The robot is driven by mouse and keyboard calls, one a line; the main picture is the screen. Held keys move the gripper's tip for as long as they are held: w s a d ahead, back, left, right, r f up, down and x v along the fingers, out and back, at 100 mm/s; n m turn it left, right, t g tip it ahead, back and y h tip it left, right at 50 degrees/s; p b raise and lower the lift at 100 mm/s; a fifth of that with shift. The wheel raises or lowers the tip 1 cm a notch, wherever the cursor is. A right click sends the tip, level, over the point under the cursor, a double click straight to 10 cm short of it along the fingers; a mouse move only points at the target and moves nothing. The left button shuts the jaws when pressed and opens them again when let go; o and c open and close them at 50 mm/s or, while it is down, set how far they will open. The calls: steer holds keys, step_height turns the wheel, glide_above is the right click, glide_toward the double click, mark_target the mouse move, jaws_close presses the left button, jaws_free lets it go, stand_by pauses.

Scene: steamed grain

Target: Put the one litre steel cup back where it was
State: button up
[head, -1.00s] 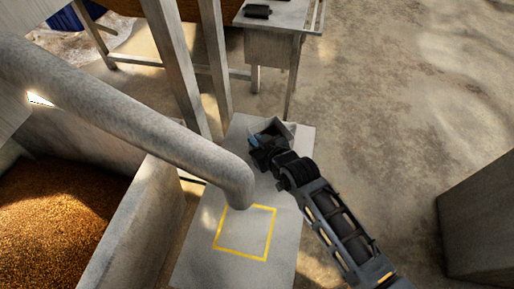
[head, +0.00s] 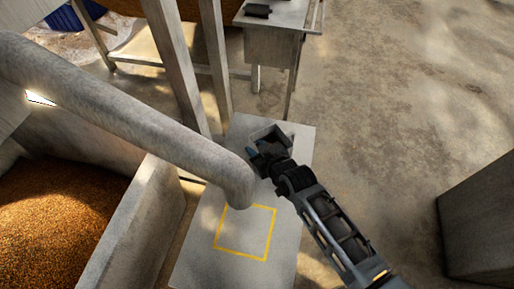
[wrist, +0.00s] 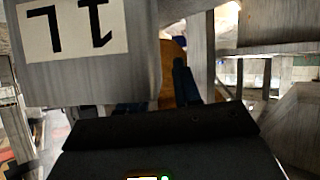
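The steel cup (wrist: 85,80) fills the upper left of the wrist view, close up, with an upside-down "1L" label. In the head view the grey open-topped cup (head: 284,134) is over the far part of the pale plate. My gripper (head: 257,158) is at the cup's near left side. In the wrist view one dark finger of my gripper (wrist: 161,95) runs partly behind the cup's labelled face. The other is to the right of the cup's side, with a narrow gap showing. Whether the fingertips clamp the cup wall is hidden.
A yellow square outline (head: 247,206) marks the bare near part of the plate (head: 200,255). A thick grey pipe (head: 130,125) overhangs the plate's left side. A bin of brown grain (head: 50,215) stands left, metal posts behind, and a grey block (head: 485,225) at right.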

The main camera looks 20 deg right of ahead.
steer(key=shift+r, duration=0.1)
steer(key=shift+s+r, duration=0.1)
steer(key=v, duration=1.1)
steer(key=shift+s+r, duration=0.15)
steer(key=shift+s, duration=0.2)
steer(key=s+d+r+m+t+h, duration=0.1)
steer(key=s+d+r, duration=0.15)
steer(key=s, duration=0.65)
steer(key=s+d+r, duration=0.2)
steer(key=s+r, duration=0.1)
steer(key=s, duration=0.6)
steer(key=s+a+r+m+t+h, duration=0.1)
steer(key=s+r+m, duration=0.1)
steer(key=s+r, duration=1.1)
steer(key=shift+a+r+t, duration=0.25)
steer(key=shift+r+t, duration=0.15)
steer(key=shift+r, duration=0.3)
